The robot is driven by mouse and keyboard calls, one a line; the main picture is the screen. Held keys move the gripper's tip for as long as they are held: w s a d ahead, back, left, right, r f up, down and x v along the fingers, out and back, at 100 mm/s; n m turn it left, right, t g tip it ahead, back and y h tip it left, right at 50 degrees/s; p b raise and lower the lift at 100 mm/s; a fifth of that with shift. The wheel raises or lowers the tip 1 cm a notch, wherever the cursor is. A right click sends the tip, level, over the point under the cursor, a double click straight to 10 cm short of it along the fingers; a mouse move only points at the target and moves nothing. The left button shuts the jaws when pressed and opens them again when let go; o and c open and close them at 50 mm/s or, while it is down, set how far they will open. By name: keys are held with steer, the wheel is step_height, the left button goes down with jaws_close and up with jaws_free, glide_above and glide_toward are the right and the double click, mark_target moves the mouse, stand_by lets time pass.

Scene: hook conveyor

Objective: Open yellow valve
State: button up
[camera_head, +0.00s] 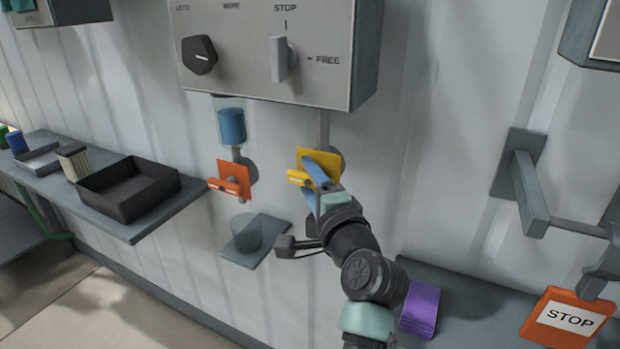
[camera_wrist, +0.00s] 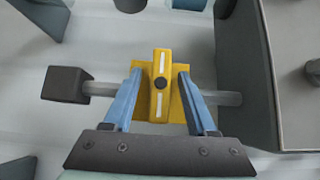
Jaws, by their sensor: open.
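The yellow valve (camera_head: 320,160) is mounted on a pipe against the wall, below the control box. In the wrist view its yellow handle (camera_wrist: 160,82) stands upright in the picture with a dark round center, in front of a yellow plate. The pipe runs left and right behind it. My gripper (camera_head: 315,184) is open, and its blue fingers (camera_wrist: 154,92) are on either side of the handle. Small gaps seem to show between the fingers and the handle, so I cannot tell that either finger touches. In the head view the fingers partly cover the valve.
An orange valve (camera_head: 232,178) is to the left, under a container of blue liquid (camera_head: 232,126). A clear cup (camera_head: 245,231) stands on a small shelf below it. The control box (camera_head: 268,50) juts out above. A purple block (camera_head: 420,309) and a STOP sign (camera_head: 568,319) are at right.

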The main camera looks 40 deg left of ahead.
jaws_close()
stand_by(0.3)
steer(key=shift+r+p, duration=0.15)
steer(key=shift+p, duration=0.5)
steer(key=shift+r+n+g+h+p, duration=0.25)
steer(key=shift+n+h+p, duration=0.3)
steer(key=shift+p, duration=0.6)
steer(key=n+g+h+p, duration=0.1)
steer(key=p, duration=0.3)
steer(key=shift+r+n, duration=0.1)
steer(key=shift+n, duration=0.15)
steer(key=n+h+p, duration=0.2)
steer(key=h+p, duration=0.2)
steer(key=p, duration=0.4)
steer(key=shift+n+h+p, duration=0.25)
steer(key=shift+n+p, duration=0.05)
steer(key=shift+n, duration=0.1)
steer(key=n+h+p, duration=0.1)
steer(key=p, duration=0.1)
steer(key=n+h+p, duration=0.1)
steer(key=h, duration=0.1)
steer(key=shift+a+f+p, duration=0.1)
steer(key=shift+f+p, duration=0.2)
steer(key=shift+p, duration=0.1)
steer(key=shift+f+n+t+h+p, duration=0.1)
steer(key=shift+n+t+h+p, duration=0.25)
steer(key=shift+h, duration=0.5)
steer(key=shift+f+n+h+p, duration=0.15)
steer(key=shift+n+h, duration=0.3)
steer(key=shift+h, duration=0.4)
